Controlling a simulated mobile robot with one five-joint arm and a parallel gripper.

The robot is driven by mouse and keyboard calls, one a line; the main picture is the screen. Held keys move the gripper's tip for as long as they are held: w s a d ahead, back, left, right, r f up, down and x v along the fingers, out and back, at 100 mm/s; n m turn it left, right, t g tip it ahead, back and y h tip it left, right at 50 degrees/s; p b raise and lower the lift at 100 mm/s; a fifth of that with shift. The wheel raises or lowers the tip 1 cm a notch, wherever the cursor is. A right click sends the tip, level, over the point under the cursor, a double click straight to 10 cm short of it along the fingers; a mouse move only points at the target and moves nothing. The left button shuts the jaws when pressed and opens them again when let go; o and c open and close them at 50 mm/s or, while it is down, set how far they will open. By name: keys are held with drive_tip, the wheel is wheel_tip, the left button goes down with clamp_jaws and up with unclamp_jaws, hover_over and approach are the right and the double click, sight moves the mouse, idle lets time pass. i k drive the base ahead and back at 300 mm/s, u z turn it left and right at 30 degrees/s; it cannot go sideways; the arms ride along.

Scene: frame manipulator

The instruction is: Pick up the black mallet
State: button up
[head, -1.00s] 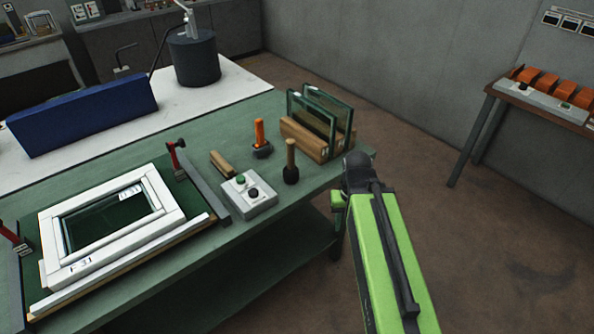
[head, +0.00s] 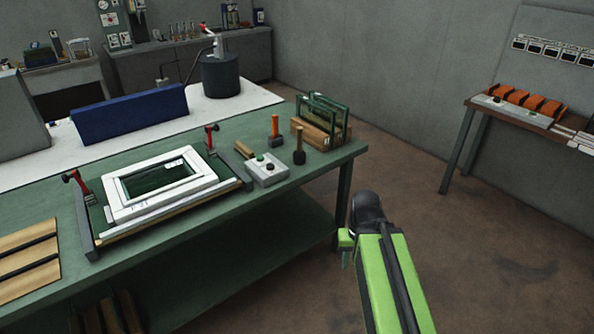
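A mallet with a black head and a wooden handle (head: 299,147) stands head down near the right end of the green bench, handle pointing up. Just behind and left of it stands a tool with an orange handle (head: 275,126) and a dark head. My green arm rises at the lower right, clear of the bench. Only a small green part with a grey tip, likely of my gripper (head: 345,246), shows beside the dark joint, in front of the bench's right end and well apart from the mallet. Its fingers are mostly hidden behind the arm.
A grey control box (head: 268,173) sits left of the mallet. Glass panes in a wooden rack (head: 310,134) stand behind it. A white window frame (head: 118,211) lies in a clamp fixture further left. Open floor (head: 470,240) lies right of the bench.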

sight(299, 154)
drive_tip(key=z, duration=0.5)
drive_tip(key=k, duration=0.1)
drive_tip(key=u, duration=2.45)
drive_tip(key=i, duration=0.1)
drive_tip(key=z, duration=0.75)
drive_tip(key=i, duration=0.9)
